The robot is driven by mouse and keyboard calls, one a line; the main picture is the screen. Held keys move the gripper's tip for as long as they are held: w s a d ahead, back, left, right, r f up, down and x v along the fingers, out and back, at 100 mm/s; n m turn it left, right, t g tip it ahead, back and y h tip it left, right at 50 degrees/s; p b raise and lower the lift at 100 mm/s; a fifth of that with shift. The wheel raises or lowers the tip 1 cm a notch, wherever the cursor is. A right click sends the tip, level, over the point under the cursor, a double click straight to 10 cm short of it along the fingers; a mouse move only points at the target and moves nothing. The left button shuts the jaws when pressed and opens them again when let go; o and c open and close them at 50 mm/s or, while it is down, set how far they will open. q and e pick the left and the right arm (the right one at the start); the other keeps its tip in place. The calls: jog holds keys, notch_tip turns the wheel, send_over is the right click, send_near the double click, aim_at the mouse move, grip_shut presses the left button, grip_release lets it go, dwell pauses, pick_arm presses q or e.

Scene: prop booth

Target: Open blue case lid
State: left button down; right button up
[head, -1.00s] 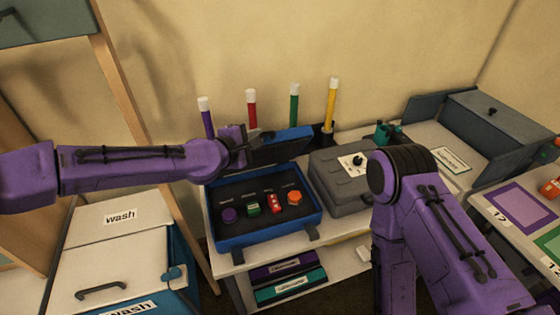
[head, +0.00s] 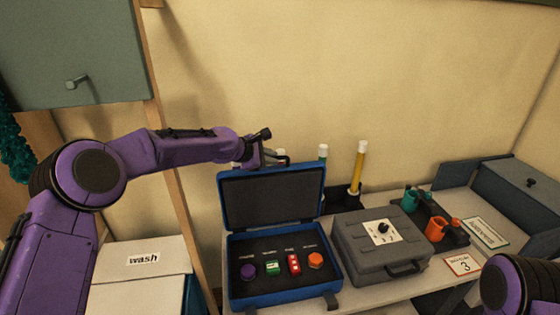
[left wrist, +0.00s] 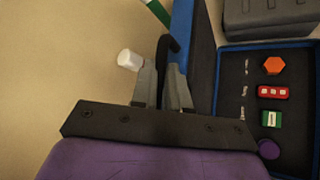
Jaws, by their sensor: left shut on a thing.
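The blue case (head: 238,298) stands on the table with its blue-rimmed lid (head: 270,200) raised, about upright behind the base. Its dark interior shows. In the left wrist view the lid (left wrist: 203,55) is seen nearly edge-on, right of the fingers. My left gripper (head: 266,159) is at the lid's top edge. In the left wrist view my left gripper (left wrist: 163,88) is shut on a dark curved handle (left wrist: 166,48) by the lid's edge; the exact contact is partly hidden. My right gripper is out of view.
The open case holds a purple knob (head: 248,272), a green block (head: 272,267), a red block (head: 294,264) and an orange hexagon (head: 315,260). A grey case (head: 350,240) stands close on its right. Capped tubes, including a yellow one (head: 359,170), stand behind.

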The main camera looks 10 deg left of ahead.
pick_arm(q)
jog(key=shift+f, duration=0.2)
jog(key=c, duration=1.1)
grip_release()
jog(key=shift+w+a, duration=0.1)
jog(key=b+v, duration=0.3)
jog(key=v, duration=0.7)
jog(key=shift+a+r, duration=0.1)
jog(key=shift+r, duration=0.05)
